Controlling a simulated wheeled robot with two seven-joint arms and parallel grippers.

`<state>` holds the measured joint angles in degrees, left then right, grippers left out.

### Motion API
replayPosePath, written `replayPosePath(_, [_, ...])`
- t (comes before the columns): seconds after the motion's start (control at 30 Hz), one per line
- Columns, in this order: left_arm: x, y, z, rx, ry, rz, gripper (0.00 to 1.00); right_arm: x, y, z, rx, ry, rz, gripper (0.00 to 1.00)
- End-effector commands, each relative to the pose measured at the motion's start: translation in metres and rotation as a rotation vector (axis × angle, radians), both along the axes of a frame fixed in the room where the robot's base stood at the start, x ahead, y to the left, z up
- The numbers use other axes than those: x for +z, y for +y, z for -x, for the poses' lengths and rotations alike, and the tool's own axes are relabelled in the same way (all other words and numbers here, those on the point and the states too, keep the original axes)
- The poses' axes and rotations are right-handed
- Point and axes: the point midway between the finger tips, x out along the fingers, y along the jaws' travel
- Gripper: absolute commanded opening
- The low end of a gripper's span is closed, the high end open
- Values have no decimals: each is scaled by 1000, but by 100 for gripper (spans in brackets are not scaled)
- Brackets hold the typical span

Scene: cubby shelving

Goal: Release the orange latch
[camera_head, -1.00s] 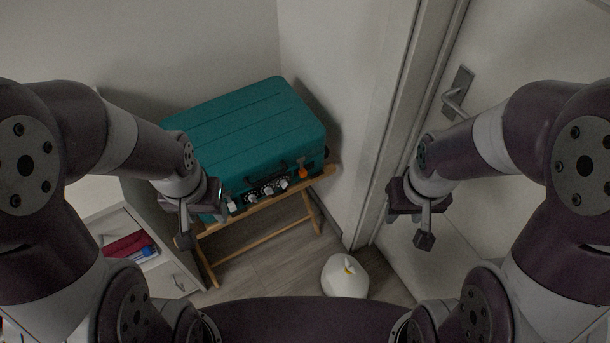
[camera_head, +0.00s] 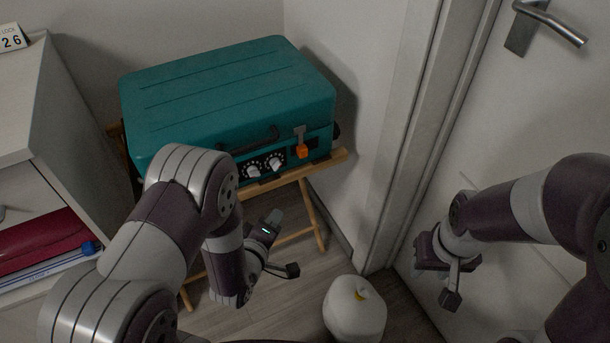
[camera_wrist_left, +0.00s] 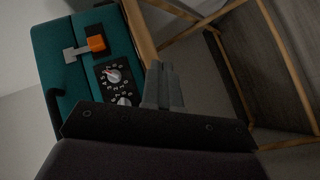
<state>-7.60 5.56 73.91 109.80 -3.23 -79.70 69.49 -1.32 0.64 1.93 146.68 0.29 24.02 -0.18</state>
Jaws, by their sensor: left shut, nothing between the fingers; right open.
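A teal suitcase (camera_head: 225,95) lies closed on a wooden folding stand. The orange latch (camera_head: 302,151) is on its front face near the right end, below a grey metal clasp (camera_head: 299,133). In the left wrist view the orange latch (camera_wrist_left: 96,43) lies at upper left, beside the grey clasp (camera_wrist_left: 76,53). My left gripper (camera_head: 276,215) is below and in front of the suitcase, apart from the latch. Its fingers (camera_wrist_left: 162,85) are shut and empty. My right gripper (camera_head: 428,248) is open near the door, far from the suitcase; its fingers are hard to make out.
Round dials (camera_head: 264,165) and a dark handle (camera_head: 250,143) sit left of the latch. The wooden stand (camera_head: 312,222) has open room beneath. A white rounded object (camera_head: 355,310) stands on the floor. A cabinet (camera_head: 75,125) is at left, a door with a handle (camera_head: 550,22) at right.

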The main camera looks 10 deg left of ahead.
Motion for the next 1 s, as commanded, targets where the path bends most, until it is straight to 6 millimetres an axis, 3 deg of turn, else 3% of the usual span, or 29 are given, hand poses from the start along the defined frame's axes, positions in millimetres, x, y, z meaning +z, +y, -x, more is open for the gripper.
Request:
replayPosePath(0.1, [48,-3,-14,41,-191,227,0,5,0,0,0,-2,0,43])
replayPosePath(0.2, [69,-3,-15,51,-267,358,0,5,0,0,0,-1,0,43])
replayPosePath(0.67, [70,-4,-21,58,-267,405,0,2,0,0,0,-1,0,43])
replayPosePath(1.0, [68,-15,-81,58,-270,404,0,-16,0,0,0,-1,0,43])
